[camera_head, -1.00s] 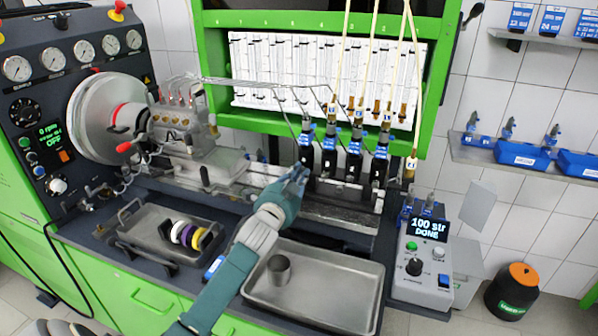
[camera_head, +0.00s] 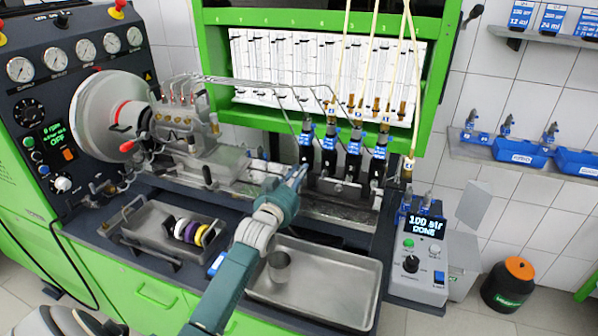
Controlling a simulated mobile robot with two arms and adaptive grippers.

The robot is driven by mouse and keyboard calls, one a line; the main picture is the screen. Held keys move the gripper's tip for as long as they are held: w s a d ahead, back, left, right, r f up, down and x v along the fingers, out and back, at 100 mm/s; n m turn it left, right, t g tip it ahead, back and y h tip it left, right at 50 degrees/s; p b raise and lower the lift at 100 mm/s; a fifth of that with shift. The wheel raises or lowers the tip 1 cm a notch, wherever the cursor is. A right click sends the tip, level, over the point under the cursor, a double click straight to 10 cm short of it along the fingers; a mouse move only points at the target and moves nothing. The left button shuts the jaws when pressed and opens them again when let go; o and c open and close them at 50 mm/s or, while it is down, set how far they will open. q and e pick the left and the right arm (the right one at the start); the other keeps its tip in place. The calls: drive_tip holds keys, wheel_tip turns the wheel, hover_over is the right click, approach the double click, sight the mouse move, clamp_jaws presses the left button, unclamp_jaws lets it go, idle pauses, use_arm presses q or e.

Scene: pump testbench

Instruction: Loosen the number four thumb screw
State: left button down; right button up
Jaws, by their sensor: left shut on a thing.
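A row of black injector holders (camera_head: 328,152) with blue labels stands on the metal rail under the green frame. My left gripper (camera_head: 297,177) is at the foot of the leftmost holder (camera_head: 306,143), with its fingers pointing up and away from me. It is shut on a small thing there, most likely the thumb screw. The fingers hide the screw, and its number cannot be read.
A steel tray (camera_head: 335,300) with a metal cup (camera_head: 279,268) lies below my left arm. A smaller tray (camera_head: 150,235) with coloured rings (camera_head: 190,231) is to the left. A control box (camera_head: 420,255) stands right. Thin pipes and hoses run above the holders.

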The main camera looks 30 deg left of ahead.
use_arm(q)
drive_tip(key=shift+f+n, duration=0.2)
drive_tip(key=shift+n, duration=0.3)
drive_tip(key=c, duration=1.7)
unclamp_jaws()
drive_tip(key=shift+o, duration=0.2)
drive_tip(key=v, duration=1.2)
drive_tip(key=shift+s+a, duration=0.1)
